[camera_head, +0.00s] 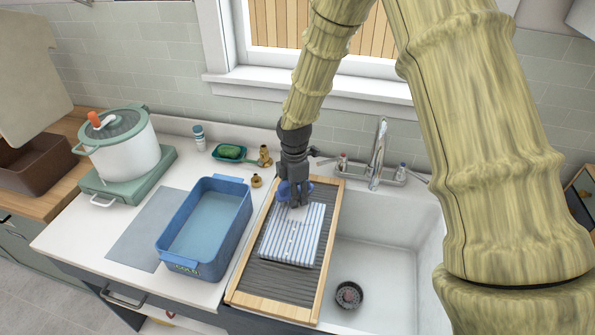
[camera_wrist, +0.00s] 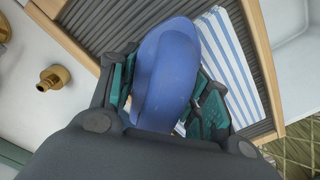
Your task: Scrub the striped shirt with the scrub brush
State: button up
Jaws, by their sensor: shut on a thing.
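The striped shirt (camera_head: 292,236), white with blue stripes, lies folded flat on the ridged washboard (camera_head: 268,275), which has a wooden frame. My gripper (camera_head: 294,200) is over the far end of the shirt and is shut on the blue scrub brush (camera_head: 284,189). In the wrist view the brush (camera_wrist: 168,72) sits between the teal-padded fingers and partly covers the shirt (camera_wrist: 228,60). The brush's underside is hidden, so I cannot tell whether it touches the cloth.
A blue basin (camera_head: 205,225) stands left of the washboard. The sink (camera_head: 385,260) with its faucet (camera_head: 378,155) is to the right. Brass fittings (camera_head: 264,157) and a green soap dish (camera_head: 231,153) lie behind. A white pot (camera_head: 122,150) stands far left.

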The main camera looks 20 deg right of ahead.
jog(key=r, duration=0.1)
jog(key=d+r+p, duration=0.1)
jog(key=s+r, duration=0.1)
jog(key=shift+d+r+p, duration=0.3)
jog(key=shift+d, duration=0.05)
jog(key=shift+d+r, duration=0.2)
jog(key=shift+r, duration=0.05)
jog(key=shift+w+r+p, duration=0.15)
jog(key=shift+r+p, duration=0.15)
jog(key=shift+p, duration=0.25)
jog(key=shift+a+r+p, duration=0.3)
jog(key=shift+r+p, duration=0.25)
jog(key=shift+r, duration=0.6)
jog(key=shift+d+f, duration=0.1)
jog(key=shift+d, duration=0.05)
